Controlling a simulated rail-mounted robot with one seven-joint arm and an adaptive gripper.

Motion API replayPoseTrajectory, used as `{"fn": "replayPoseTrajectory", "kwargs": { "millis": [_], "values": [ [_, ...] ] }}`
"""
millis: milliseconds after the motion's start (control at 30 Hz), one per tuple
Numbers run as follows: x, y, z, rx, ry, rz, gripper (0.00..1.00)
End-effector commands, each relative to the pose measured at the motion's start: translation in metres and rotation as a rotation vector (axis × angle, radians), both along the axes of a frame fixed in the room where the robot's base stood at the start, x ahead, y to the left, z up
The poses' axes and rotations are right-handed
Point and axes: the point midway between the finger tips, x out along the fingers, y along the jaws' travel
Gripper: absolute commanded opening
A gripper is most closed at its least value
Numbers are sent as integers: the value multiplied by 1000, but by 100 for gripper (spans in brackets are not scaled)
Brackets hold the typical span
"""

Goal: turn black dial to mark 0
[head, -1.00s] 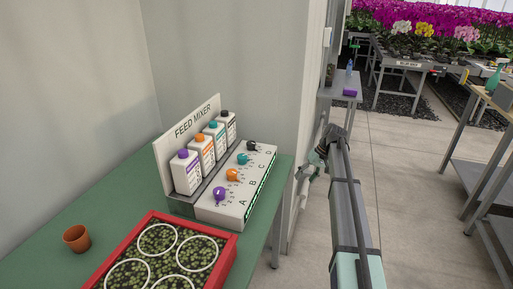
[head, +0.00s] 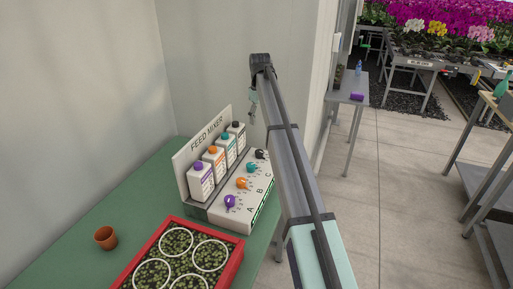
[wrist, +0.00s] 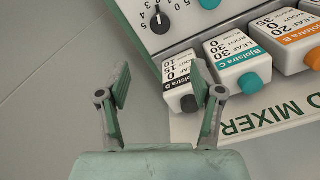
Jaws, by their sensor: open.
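The black dial (head: 262,154) is at the far end of the dial row on the feed mixer (head: 236,212), beside the letter D. In the wrist view the black dial (wrist: 160,22) lies near the top edge, beyond my fingertips. Its white pointer line points towards the top of that picture. Numbers such as 5, 4 and 3 show to its left; I cannot read which mark it points at. My gripper (wrist: 160,75) is open and empty. In the head view my gripper (head: 253,106) hangs above the far end of the mixer, apart from the dial.
Purple (head: 230,202), orange (head: 242,183) and teal (head: 252,167) dials share the panel. Several capped bottles stand behind them, the black-capped one (wrist: 173,74) close to my right finger. A red tray (head: 228,270) and a terracotta pot (head: 105,238) are on the green bench (head: 80,260).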

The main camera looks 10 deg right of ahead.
Motion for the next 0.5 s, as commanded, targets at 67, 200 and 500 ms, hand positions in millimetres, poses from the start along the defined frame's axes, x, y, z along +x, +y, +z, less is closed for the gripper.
{"fn": "replayPoseTrajectory", "kwargs": {
  "millis": [67, 200, 500],
  "values": [
    [-2, 0, -13, 1, 2, 0, 66],
    [-2, 0, -39, 1, 2, -1, 66],
    [-2, 0, -98, 2, 3, -1, 66]
  ]
}}
